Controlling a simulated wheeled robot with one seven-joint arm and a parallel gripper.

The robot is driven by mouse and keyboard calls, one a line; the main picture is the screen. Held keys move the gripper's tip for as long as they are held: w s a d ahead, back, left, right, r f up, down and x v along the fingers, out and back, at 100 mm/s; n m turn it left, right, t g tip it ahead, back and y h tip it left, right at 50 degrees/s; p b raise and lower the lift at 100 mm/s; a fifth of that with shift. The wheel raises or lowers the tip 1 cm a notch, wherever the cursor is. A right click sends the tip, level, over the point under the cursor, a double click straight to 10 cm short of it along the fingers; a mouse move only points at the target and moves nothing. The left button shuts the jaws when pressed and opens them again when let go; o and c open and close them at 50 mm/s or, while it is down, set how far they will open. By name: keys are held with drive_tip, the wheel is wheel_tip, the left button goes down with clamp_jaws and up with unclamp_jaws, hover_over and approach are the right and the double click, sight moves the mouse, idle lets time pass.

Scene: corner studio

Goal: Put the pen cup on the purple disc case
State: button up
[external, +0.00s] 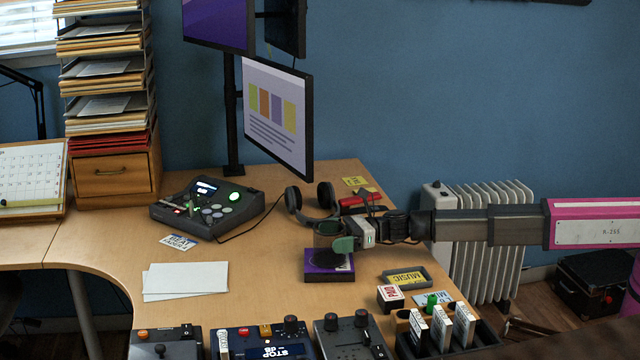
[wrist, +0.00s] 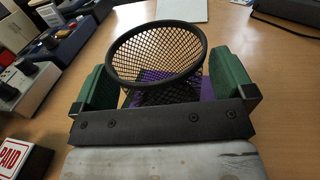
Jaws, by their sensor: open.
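The pen cup (wrist: 158,52) is a black wire-mesh cup, seen from above in the wrist view between the two green fingers of my gripper (wrist: 160,85). The fingers stand apart on either side of it, and the cup looks empty. The purple disc case (external: 328,276) lies flat on the desk; part of it shows purple under the cup in the wrist view (wrist: 207,90). In the external view my gripper (external: 335,240) is above the case, and the cup (external: 327,232) is mostly hidden behind the fingers. The cup appears to be on the case, but its base is hidden.
Headphones (external: 313,204) and a red stapler-like object (external: 360,200) are close behind my gripper. Mixers (external: 265,340) line the front edge. White paper (external: 187,279) lies left, with bare desk between.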

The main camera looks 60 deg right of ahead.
drive_tip(key=v, duration=1.1)
drive_tip(key=shift+s+d, duration=0.25)
drive_tip(key=shift+d, duration=0.05)
drive_tip(key=shift+w, duration=0.1)
